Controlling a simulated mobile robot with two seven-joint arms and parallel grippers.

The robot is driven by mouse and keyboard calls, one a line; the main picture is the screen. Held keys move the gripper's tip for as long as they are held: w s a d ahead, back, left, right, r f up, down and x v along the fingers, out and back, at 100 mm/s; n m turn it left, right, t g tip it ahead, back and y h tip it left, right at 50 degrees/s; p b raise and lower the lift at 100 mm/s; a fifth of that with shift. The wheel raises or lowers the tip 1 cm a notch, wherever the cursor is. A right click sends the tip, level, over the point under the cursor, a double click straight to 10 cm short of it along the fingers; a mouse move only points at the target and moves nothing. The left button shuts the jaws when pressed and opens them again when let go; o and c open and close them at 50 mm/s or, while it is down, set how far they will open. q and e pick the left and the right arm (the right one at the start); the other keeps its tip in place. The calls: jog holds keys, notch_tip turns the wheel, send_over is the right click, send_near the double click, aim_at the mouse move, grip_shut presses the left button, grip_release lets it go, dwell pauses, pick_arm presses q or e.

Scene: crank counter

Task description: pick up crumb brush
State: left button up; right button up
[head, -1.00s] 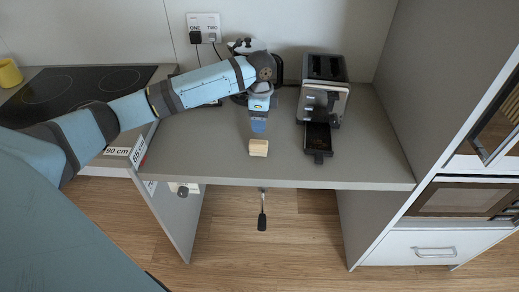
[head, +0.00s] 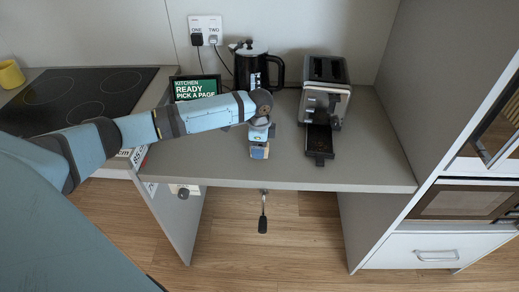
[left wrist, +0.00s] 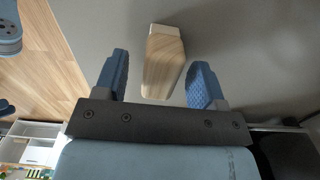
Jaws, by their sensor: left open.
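The crumb brush shows in the left wrist view as a pale wooden block (left wrist: 163,65) with a lighter strip at its far end. It lies on the grey counter (head: 370,165). In the left wrist view my left gripper (left wrist: 160,80) is open, with one blue finger on each side of the block and gaps between fingers and wood. In the head view my left gripper (head: 259,152) points down over the brush near the counter's front edge and hides most of it. My right gripper is not in view.
A toaster (head: 325,85) with its crumb tray (head: 320,142) pulled out stands to the right of my left gripper. A black kettle (head: 250,70) and a green-lit display (head: 198,88) stand behind. A crank handle (head: 262,215) hangs below the counter's front edge.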

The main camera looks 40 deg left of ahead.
pick_arm(q)
jog(key=c, duration=1)
jog(key=shift+r, duration=0.1)
notch_tip(320, 180, up, 20)
jog(key=shift+f+p, duration=0.1)
jog(key=shift+p, duration=0.45)
